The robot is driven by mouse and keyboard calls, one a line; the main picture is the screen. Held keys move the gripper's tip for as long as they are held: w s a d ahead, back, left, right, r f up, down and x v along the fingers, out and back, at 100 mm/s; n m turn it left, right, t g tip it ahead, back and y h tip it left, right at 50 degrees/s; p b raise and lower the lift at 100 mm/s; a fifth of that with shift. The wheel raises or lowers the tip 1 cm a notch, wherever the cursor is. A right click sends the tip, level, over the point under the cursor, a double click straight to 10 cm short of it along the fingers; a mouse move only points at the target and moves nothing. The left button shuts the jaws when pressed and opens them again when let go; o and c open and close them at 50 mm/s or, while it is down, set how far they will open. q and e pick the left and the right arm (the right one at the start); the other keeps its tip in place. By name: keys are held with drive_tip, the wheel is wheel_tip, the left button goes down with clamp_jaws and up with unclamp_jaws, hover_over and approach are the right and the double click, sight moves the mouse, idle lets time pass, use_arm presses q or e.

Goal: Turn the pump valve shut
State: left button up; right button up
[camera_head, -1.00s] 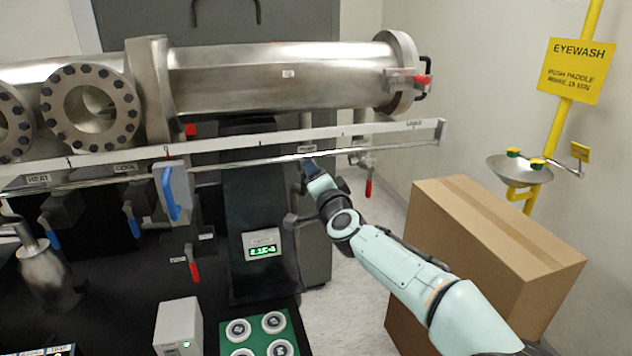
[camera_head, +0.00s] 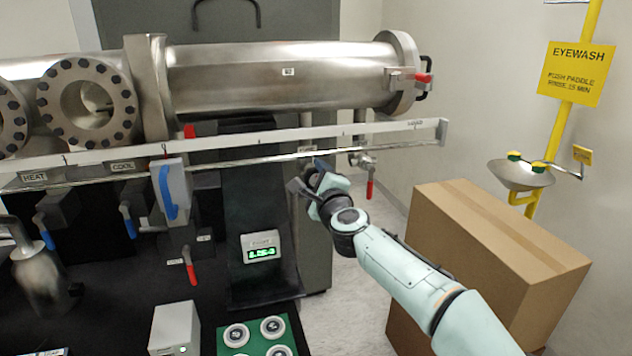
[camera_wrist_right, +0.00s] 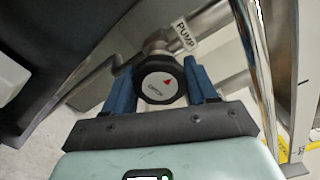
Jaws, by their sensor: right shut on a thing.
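In the head view my right gripper (camera_head: 312,184) is below the rail, right of the black column, and hides the knob. My left gripper is not in view.
A steel chamber (camera_head: 280,78) and a white rail (camera_head: 250,143) run across above my right gripper. A red-handled valve (camera_head: 369,188) hangs just right of it. A large cardboard box (camera_head: 470,255) stands close to my right arm. A green display (camera_head: 261,254) is on the column.

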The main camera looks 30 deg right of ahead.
drive_tip(key=shift+m, duration=0.9)
drive_tip(key=o, duration=1)
drive_tip(key=shift+o, duration=0.2)
drive_tip(key=shift+s, duration=0.1)
drive_tip(key=b+v, duration=0.2)
drive_tip(key=v, duration=1.1)
drive_tip(key=shift+b, duration=0.4)
drive_tip(key=shift+s, duration=0.15)
